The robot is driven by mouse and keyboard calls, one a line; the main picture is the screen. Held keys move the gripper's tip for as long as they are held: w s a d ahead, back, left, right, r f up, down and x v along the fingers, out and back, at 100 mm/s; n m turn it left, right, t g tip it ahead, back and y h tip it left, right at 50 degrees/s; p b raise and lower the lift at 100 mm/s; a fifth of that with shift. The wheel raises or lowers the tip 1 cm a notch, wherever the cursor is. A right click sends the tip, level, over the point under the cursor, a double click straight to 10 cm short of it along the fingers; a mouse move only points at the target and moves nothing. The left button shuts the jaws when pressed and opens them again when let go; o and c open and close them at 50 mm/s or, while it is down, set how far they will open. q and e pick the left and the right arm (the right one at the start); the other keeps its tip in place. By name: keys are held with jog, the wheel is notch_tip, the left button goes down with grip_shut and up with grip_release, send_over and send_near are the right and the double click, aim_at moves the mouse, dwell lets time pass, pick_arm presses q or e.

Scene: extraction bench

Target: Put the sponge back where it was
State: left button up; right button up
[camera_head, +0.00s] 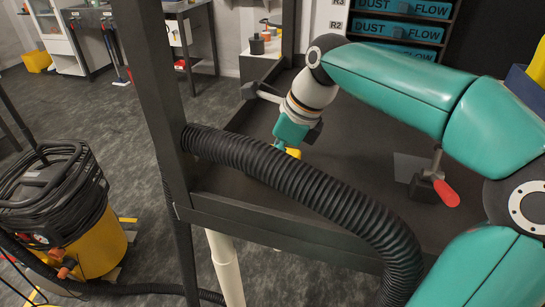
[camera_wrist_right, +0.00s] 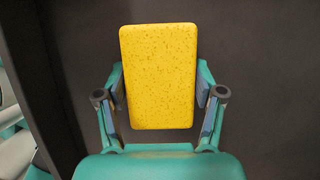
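The yellow speckled sponge (camera_wrist_right: 158,75) is between the two fingers of my right gripper (camera_wrist_right: 160,92) in the right wrist view. The finger pads appear to press against its left and right sides. In the head view my right gripper (camera_head: 291,142) points down over the dark bench, and a small yellow part of the sponge (camera_head: 293,153) shows below it. The black hose partly hides that spot. I cannot tell whether the sponge touches the bench surface. My left gripper is not in view.
A thick black ribbed hose (camera_head: 300,185) arches across the bench's near edge beside a dark upright post (camera_head: 150,70). A red-handled clamp (camera_head: 436,187) stands on the bench at right. Teal drawers (camera_head: 400,30) are behind. A yellow vacuum (camera_head: 95,245) stands on the floor at left.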

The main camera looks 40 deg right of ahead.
jog(key=o, duration=0.4)
jog(key=shift+c, duration=0.2)
jog(key=shift+d+r, duration=0.1)
jog(key=shift+r, duration=0.3)
jog(key=p+v, duration=0.2)
jog(key=v, duration=0.8)
jog(key=shift+s+r+p, duration=0.1)
jog(key=shift+r+p, duration=0.05)
jog(key=shift+p, duration=0.25)
jog(key=shift+s+r, duration=0.25)
jog(key=shift+r, duration=0.3)
